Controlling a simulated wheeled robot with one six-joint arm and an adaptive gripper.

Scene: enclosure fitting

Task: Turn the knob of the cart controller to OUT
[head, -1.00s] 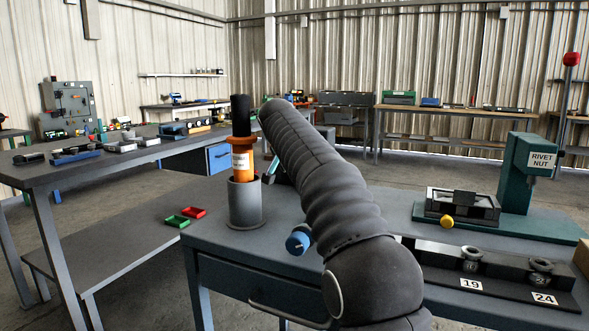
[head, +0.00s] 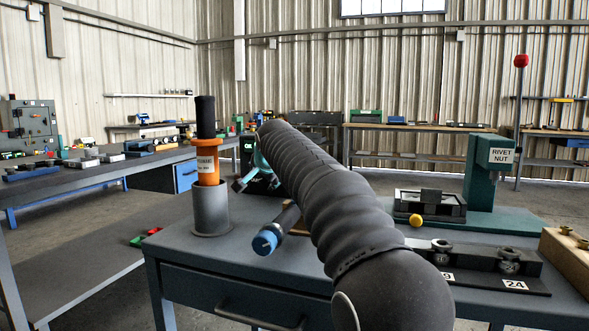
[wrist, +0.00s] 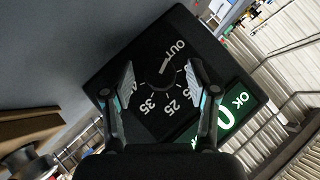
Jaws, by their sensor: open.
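The cart controller (wrist: 151,33) is a black panel filling the middle of the wrist view, with a dial marked OUT, 25, 35 and other labels partly hidden by my fingers. Its dark knob (wrist: 160,78) sits at the dial's centre. A pale mark on the knob points up and right, roughly toward OUT. A lit green display (wrist: 228,117) reads 0 and OK. My gripper (wrist: 162,70) is open, one finger on each side of the knob; I cannot tell whether they touch it. In the head view, the controller (head: 262,184) is mostly hidden behind my arm.
A blue-ended cylinder (head: 266,242) lies close by. The teal rivet-nut press (head: 488,180) and a numbered black rack (head: 480,265) stand to the right.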

